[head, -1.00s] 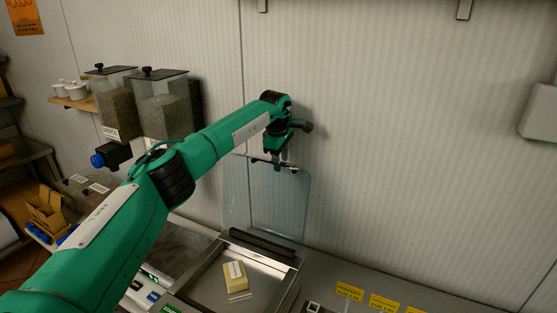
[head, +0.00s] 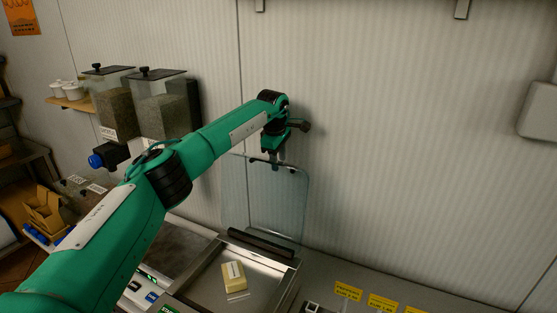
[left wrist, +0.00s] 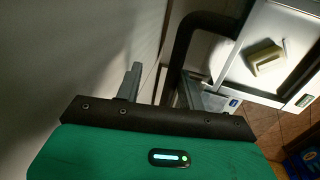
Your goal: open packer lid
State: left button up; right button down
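The packer's clear lid (head: 265,205) stands raised, nearly upright in front of the wall, hinged at the back of the metal packer (head: 203,276). A dark handle bar shows at its top edge and in the left wrist view (left wrist: 186,38). My left gripper (head: 277,160) is at the lid's top edge. In the left wrist view its fingers (left wrist: 158,85) are spread apart, with the dark bar running beside the right finger. I cannot tell whether they touch. A wrapped yellowish block (head: 233,272) lies in the packer, also visible in the left wrist view (left wrist: 264,58). My right gripper is out of view.
The wall (head: 400,150) is close behind my left gripper and the lid. Two dispensers of grain-like goods (head: 160,110) stand at the left. Yellow price labels (head: 348,290) line the counter at the lower right. A cardboard box (head: 45,212) is at far left.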

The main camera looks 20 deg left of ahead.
pick_arm(q)
notch_tip(320, 180, up, 13)
jog(key=s+b, duration=0.2)
jog(key=b, duration=0.2)
jog(key=shift+s+r, duration=0.2)
jog(key=shift+s, duration=0.15)
jog(key=shift+a, duration=0.1)
jog(key=shift+f, duration=0.15)
